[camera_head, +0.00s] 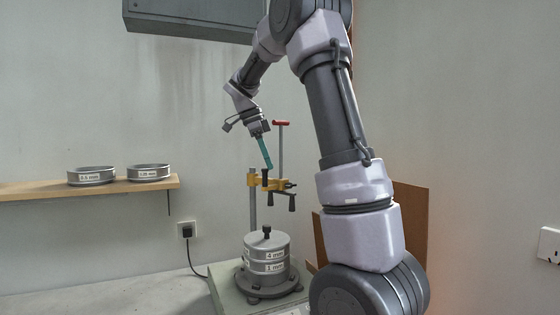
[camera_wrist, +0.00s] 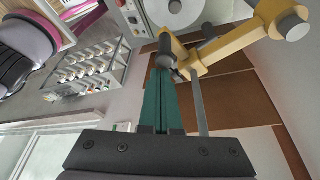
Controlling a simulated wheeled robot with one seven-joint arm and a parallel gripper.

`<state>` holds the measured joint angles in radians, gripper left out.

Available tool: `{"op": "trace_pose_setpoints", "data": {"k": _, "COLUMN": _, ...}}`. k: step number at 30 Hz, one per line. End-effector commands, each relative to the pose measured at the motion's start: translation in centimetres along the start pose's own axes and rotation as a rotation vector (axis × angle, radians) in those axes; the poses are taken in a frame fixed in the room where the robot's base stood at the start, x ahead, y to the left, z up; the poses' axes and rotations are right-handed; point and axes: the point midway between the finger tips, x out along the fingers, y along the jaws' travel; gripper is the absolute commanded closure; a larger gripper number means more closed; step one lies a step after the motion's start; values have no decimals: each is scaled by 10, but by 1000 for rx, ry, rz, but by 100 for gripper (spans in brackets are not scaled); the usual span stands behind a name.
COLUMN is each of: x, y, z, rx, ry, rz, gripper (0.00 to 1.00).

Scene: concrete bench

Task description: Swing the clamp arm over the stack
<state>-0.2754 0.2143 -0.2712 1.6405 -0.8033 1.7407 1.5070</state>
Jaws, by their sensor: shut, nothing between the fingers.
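The yellow clamp arm (camera_head: 275,184) sits high on a grey upright post (camera_head: 253,207). It carries a red T-handle (camera_head: 281,123) on a thin rod, with a dark end below. The grey sieve stack (camera_head: 266,255), labelled 4 mm and 1 mm, stands lower down on a dark round base. My gripper (camera_head: 268,166) points down with its teal fingers shut and empty, beside a black peg on the clamp. In the wrist view the fingertips (camera_wrist: 165,72) are close to the black peg (camera_wrist: 165,48), and the yellow arm (camera_wrist: 232,46) extends right. I cannot tell whether they touch.
A wooden shelf (camera_head: 60,190) at left holds two sieves (camera_head: 91,175). A wall socket (camera_head: 187,230) with a cable is behind the bench. A brown board (camera_head: 410,225) stands behind my arm. The wrist view shows a rack (camera_wrist: 90,68) of small items.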

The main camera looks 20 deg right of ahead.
Motion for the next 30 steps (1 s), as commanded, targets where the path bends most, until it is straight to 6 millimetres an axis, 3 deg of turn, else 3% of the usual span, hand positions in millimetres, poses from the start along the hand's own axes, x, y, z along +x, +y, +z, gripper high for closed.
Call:
{"op": "trace_pose_setpoints", "data": {"k": 6, "x": -9, "y": 8, "z": 28, "rx": 168, "ry": 1, "rz": 63, "gripper": 100}}
{"op": "trace_pose_setpoints", "data": {"k": 15, "x": -19, "y": 10, "z": 53, "rx": 331, "ry": 1, "rz": 122, "gripper": 100}}
{"op": "trace_pose_setpoints", "data": {"k": 30, "x": -24, "y": 11, "z": 63, "rx": 402, "ry": -1, "rz": 148, "gripper": 100}}
